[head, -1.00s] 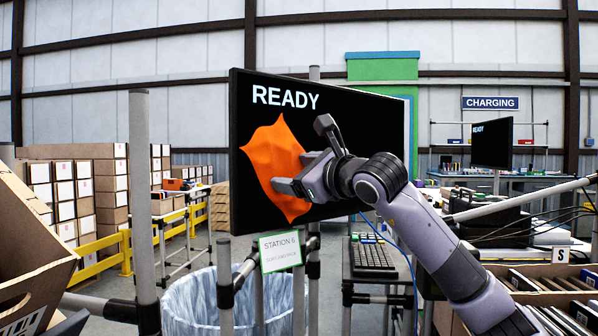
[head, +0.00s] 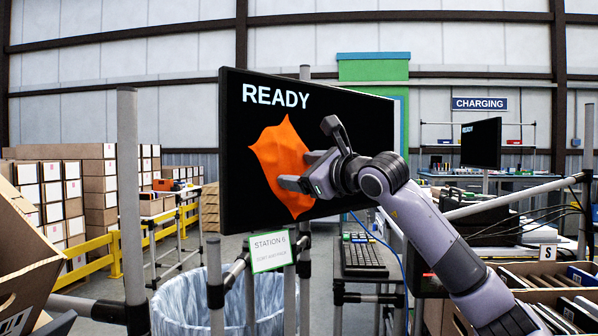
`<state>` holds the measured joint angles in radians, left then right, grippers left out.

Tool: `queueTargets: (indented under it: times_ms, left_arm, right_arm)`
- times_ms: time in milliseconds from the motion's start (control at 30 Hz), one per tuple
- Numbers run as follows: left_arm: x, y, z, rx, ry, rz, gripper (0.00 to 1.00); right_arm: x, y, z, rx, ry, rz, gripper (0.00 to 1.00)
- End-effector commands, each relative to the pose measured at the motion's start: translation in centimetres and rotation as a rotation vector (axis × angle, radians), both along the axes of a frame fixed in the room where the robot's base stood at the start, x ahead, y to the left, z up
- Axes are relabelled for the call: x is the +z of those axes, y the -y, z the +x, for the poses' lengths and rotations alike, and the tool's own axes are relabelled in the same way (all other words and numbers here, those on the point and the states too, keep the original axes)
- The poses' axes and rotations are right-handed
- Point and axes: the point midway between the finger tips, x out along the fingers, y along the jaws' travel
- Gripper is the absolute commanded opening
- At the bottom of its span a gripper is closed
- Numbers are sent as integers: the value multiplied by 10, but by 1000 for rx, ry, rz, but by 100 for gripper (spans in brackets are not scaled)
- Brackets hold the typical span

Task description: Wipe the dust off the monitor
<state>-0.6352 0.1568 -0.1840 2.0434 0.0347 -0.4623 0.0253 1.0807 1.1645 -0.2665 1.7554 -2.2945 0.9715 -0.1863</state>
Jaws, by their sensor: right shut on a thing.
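A black monitor (head: 243,200) with the white word READY at its upper left stands in the middle of the head view. My right gripper (head: 298,172) is in front of its screen, shut on an orange cloth (head: 279,155). The cloth is spread out against or just in front of the screen's left-middle part; I cannot tell whether it touches. The gripper hides part of the cloth's right side. I cannot make out dust on the screen. My left gripper is not in view.
Below the monitor are a Station 6 sign (head: 271,251), a lined waste bin (head: 182,303) and a keyboard (head: 363,259). Open cartons stand at the left edge (head: 28,262). A rail post (head: 131,200) rises left of the monitor. Bins with items (head: 548,290) sit at lower right.

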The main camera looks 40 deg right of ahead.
Motion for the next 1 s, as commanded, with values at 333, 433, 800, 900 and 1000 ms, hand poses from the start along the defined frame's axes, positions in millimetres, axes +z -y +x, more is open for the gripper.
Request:
queueTargets:
  times_ms: [333, 433, 800, 900, 1000]
  left_arm:
    - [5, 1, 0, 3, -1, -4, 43]
    - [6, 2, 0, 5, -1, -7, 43]
    - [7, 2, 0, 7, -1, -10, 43]
    - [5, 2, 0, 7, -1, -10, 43]
    - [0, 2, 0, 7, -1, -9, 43]
  right_arm:
    - [0, -27, 6, 6, 0, 0, 49]
    - [0, -35, 7, 7, -1, 0, 49]
    - [-2, -43, 9, 7, -3, 2, 49]
    - [-3, -43, 8, 8, -4, 1, 49]
    - [-4, -43, 1, 8, -3, 1, 49]
